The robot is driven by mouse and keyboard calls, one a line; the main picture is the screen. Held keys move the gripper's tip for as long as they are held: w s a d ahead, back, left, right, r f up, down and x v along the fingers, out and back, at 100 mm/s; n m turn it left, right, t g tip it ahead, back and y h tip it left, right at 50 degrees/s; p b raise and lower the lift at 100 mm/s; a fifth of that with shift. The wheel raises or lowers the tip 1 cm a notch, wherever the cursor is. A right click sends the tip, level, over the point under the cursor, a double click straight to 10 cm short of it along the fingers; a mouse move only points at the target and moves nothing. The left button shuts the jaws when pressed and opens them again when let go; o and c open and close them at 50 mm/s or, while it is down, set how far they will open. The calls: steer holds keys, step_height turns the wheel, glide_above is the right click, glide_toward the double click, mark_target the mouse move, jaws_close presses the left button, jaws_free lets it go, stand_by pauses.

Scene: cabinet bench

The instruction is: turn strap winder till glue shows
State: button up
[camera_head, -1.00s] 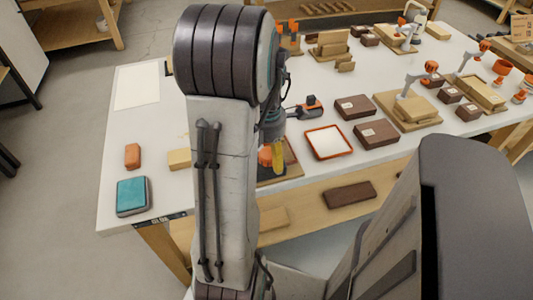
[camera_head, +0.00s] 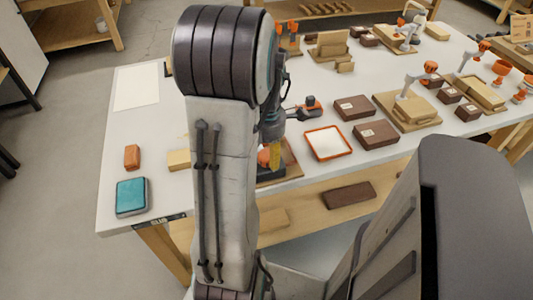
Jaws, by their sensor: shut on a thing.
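My gripper (camera_head: 272,138) points down at the table's front edge, partly hidden behind my arm. It is shut on the strap winder, with a yellow part (camera_head: 275,155) and an orange part (camera_head: 263,157) showing just below the jaws. The exact contact is hidden by my arm. The winder stands on a wooden board (camera_head: 292,168), with a dark part under the jaws. A black strip (camera_head: 167,221) with light lettering shows on the table's front edge, left of my arm. The letters are too small to read surely.
A teal-topped box (camera_head: 131,197), an orange block (camera_head: 132,157) and a tan block (camera_head: 179,160) lie left of my arm. A red-rimmed white tray (camera_head: 328,143) and dark boxes (camera_head: 375,134) lie to the right. The table's left middle is clear.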

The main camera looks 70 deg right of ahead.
steer(key=m, duration=0.5)
steer(key=shift+a+f+m, duration=0.15)
steer(key=shift+a+m, duration=0.05)
steer(key=shift+m, duration=0.2)
steer(key=m, duration=0.6)
steer(key=shift+d, duration=0.1)
steer(key=m, duration=0.5)
steer(key=shift+d+m, duration=0.15)
steer(key=shift+m, duration=0.15)
steer(key=m, duration=0.6)
steer(key=shift+d, duration=0.2)
steer(key=shift+c, duration=0.2)
steer(key=m, duration=0.6)
steer(key=shift+s+d+r, duration=0.1)
steer(key=shift+r, duration=0.1)
steer(key=m, duration=0.5)
steer(key=shift+s, duration=0.1)
steer(key=m, duration=0.6)
steer(key=shift+s+m, duration=0.1)
steer(key=shift+m, duration=0.3)
steer(key=m, duration=0.4)
steer(key=shift+a+m, duration=0.2)
steer(key=shift+m, duration=0.5)
